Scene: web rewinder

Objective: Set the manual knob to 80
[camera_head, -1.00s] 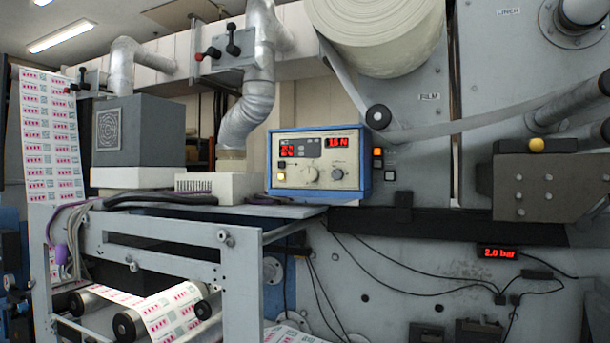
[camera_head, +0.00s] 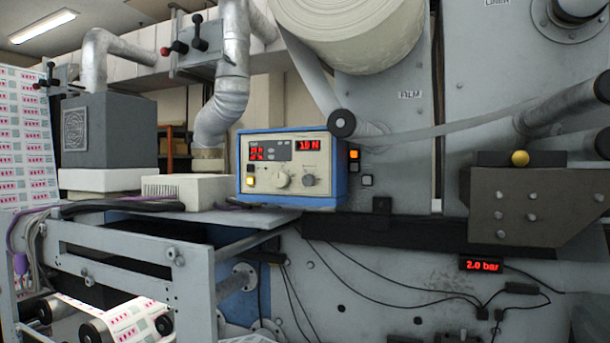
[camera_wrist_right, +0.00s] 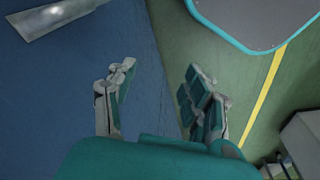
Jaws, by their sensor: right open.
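The blue control box (camera_head: 342,183) with a cream front panel stands on the grey shelf in the head view. Its panel carries two knobs: a larger pale knob (camera_head: 281,180) left of centre and a smaller grey knob (camera_head: 308,180) to its right. The knob markings are too small to read. A small red display (camera_head: 307,146) above the right knob seems to read 3.9 N. A second red display (camera_head: 256,153) at left is unreadable. My right gripper (camera_wrist_right: 160,88) is open and empty in the right wrist view, over the floor, away from the box. My left gripper is not in view.
The grey frame (camera_head: 130,260) and shelf edge stand in front of and left of the box. A large white roll (camera_head: 350,30) hangs above. Blue and green floor with a yellow line (camera_wrist_right: 262,95) shows below my wrist.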

